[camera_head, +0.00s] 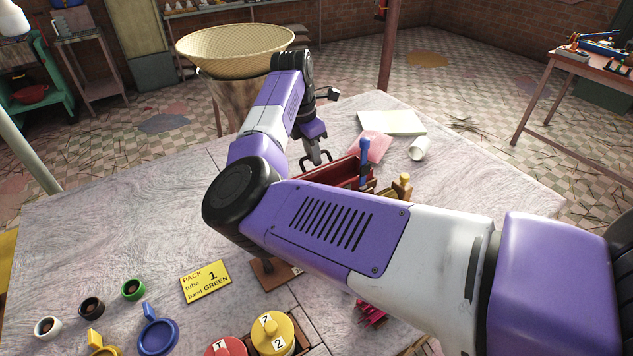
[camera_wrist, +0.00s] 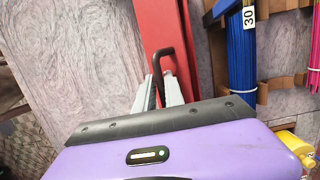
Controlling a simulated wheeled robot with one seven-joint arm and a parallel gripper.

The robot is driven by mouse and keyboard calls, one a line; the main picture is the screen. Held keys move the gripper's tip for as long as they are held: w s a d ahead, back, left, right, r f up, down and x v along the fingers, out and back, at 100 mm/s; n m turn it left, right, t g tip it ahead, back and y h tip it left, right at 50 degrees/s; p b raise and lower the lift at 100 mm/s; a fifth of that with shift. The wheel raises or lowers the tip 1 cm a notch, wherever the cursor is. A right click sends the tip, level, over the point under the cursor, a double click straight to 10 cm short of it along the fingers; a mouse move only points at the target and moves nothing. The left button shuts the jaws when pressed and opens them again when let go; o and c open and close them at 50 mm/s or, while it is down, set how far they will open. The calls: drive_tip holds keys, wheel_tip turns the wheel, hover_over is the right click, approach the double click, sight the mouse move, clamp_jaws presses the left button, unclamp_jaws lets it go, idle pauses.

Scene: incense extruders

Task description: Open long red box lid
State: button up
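The long red box (camera_head: 342,174) sits on the table, partly hidden behind my arm in the head view. In the wrist view its red side (camera_wrist: 168,22) runs up from the fingers. A dark bent handle (camera_wrist: 164,52) stands out from the box. My gripper (camera_wrist: 159,78) is at this handle, with one finger on each side of it. The fingers look apart, with a small gap around the handle. In the head view my gripper (camera_head: 316,158) points down at the box's left end. I cannot tell whether the lid is raised.
A rack with blue sticks (camera_wrist: 240,60) stands close right of the box. A pink packet (camera_head: 374,146), a white cup (camera_head: 419,147) and a pale book (camera_head: 391,122) lie behind. A yellow card (camera_head: 206,282) lies in front. The table's left is mostly clear.

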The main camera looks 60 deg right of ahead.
drive_tip(key=shift+w, duration=0.1)
idle(0.3)
drive_tip(key=shift+w+d+b, duration=0.35)
drive_tip(key=shift+w+b, duration=0.1)
drive_tip(key=shift+w, duration=0.35)
drive_tip(key=shift+w+d+b, duration=0.35)
drive_tip(key=shift+w+b, duration=0.2)
drive_tip(key=shift+w, duration=0.15)
